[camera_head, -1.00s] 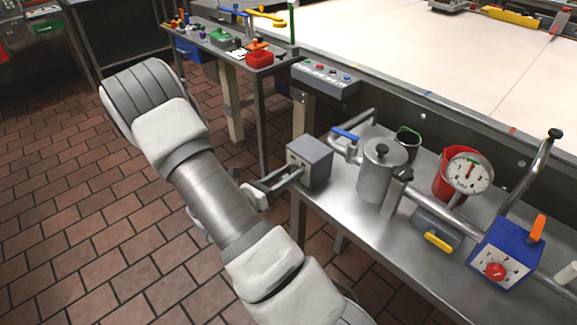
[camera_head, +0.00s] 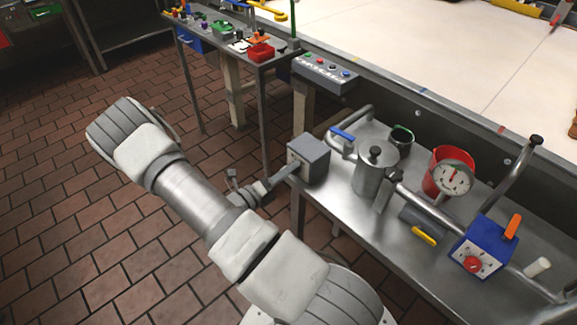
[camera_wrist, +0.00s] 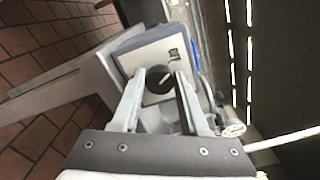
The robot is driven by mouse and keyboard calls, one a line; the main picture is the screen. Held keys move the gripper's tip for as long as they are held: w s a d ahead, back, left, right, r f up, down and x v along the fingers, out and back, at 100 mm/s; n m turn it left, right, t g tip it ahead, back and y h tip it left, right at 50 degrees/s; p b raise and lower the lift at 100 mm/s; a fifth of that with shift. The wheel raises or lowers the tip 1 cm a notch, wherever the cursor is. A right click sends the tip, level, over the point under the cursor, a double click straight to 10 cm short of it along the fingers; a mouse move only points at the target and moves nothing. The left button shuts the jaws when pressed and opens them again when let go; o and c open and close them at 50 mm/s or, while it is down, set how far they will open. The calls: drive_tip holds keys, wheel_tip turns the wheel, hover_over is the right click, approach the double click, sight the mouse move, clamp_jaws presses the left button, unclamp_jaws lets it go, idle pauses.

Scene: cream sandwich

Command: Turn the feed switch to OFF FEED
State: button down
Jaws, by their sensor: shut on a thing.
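A grey switch box (camera_head: 312,157) stands at the left end of the steel bench. In the wrist view its pale front plate (camera_wrist: 150,58) carries a black rotary knob (camera_wrist: 160,81) with a light pointer line and small dark marks I cannot read. My gripper (camera_wrist: 169,82) is shut on this knob, one finger on each side. In the head view my gripper (camera_head: 289,170) reaches the box's front from the left, and the knob is hidden there. The knob's setting cannot be read.
Right of the box are a steel pot (camera_head: 373,172), a blue-handled pipe valve (camera_head: 343,133), a gauge (camera_head: 454,179), and a blue box (camera_head: 483,247) with a red knob. A button panel (camera_head: 325,72) is behind.

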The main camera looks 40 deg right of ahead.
drive_tip(key=shift+n, duration=0.5)
drive_tip(key=shift+c, duration=2.1)
unclamp_jaws()
drive_tip(key=shift+a, duration=0.1)
drive_tip(key=s+a, duration=0.1)
drive_tip(key=a, duration=1.6)
drive_tip(key=shift+s, duration=0.2)
drive_tip(key=shift+a, duration=0.1)
